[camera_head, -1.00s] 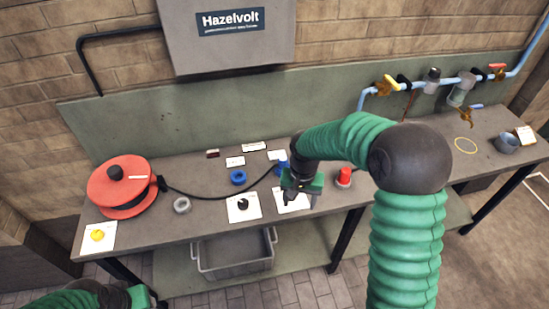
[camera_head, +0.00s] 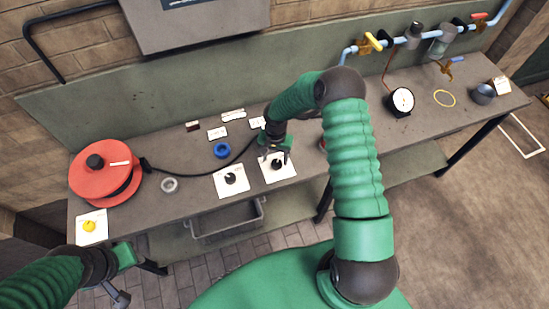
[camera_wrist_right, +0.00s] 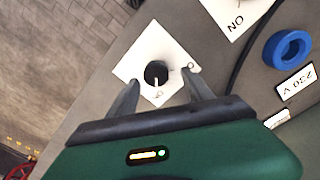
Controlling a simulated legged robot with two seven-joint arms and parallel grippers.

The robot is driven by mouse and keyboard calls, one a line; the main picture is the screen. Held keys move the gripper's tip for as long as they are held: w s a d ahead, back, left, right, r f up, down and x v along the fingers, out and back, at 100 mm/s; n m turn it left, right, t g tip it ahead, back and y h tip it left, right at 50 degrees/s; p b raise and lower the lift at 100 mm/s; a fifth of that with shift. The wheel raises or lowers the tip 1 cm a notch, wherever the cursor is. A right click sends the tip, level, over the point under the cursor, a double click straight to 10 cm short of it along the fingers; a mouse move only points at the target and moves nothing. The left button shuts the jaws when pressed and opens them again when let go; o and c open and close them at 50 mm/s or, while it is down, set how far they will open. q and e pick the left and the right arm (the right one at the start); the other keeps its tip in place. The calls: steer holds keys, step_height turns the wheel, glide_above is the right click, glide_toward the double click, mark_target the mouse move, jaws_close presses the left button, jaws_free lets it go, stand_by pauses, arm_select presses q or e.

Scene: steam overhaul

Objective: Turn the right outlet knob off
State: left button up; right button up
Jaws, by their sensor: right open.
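The right outlet knob (camera_head: 278,163) is a black dial on a white plate (camera_head: 290,172) on the bench. My right gripper (camera_head: 275,150) is just behind it in the head view. In the right wrist view, the open fingers (camera_wrist_right: 163,97) point at the knob (camera_wrist_right: 156,73), which shows between and slightly beyond their tips. Contact cannot be told. The knob's white pointer mark faces my gripper's palm. A second mark on its plate (camera_wrist_right: 143,55) is at the right. My left gripper (camera_head: 120,290) is low at the left, away from the knob; its jaws are unclear.
A second knob (camera_head: 230,179) on its own plate stands left of it. A blue ring (camera_head: 221,150) and labels lie behind. A red cable reel (camera_head: 103,172) stands at left, with a black cable running right. A gauge (camera_head: 402,101) and yellow ring (camera_head: 444,98) are at right.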

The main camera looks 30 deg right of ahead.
mark_target(277, 164)
steer(key=shift+s+d+f, duration=0.1)
steer(key=shift+d+f, duration=0.2)
steer(key=shift+f, duration=0.25)
steer(key=shift+s+d+f, duration=0.1)
steer(key=shift+d+f, duration=0.15)
steer(key=shift+f, duration=0.3)
steer(key=shift+s+f, duration=0.15)
steer(key=shift+s+a, duration=0.1)
steer(key=shift+a, duration=0.45)
steer(key=shift+c, duration=0.6)
steer(key=shift+w+a, duration=0.2)
steer(key=shift+a, duration=0.05)
steer(key=c, duration=0.5)
steer(key=shift+c, duration=1.1)
arm_select(q)
steer(key=shift+s+d+r, duration=0.35)
steer(key=shift+s+r, duration=0.2)
steer(key=shift+s, duration=0.05)
arm_select(e)
steer(key=shift+s+d, duration=0.1)
steer(key=shift+d, duration=0.4)
jaws_close()
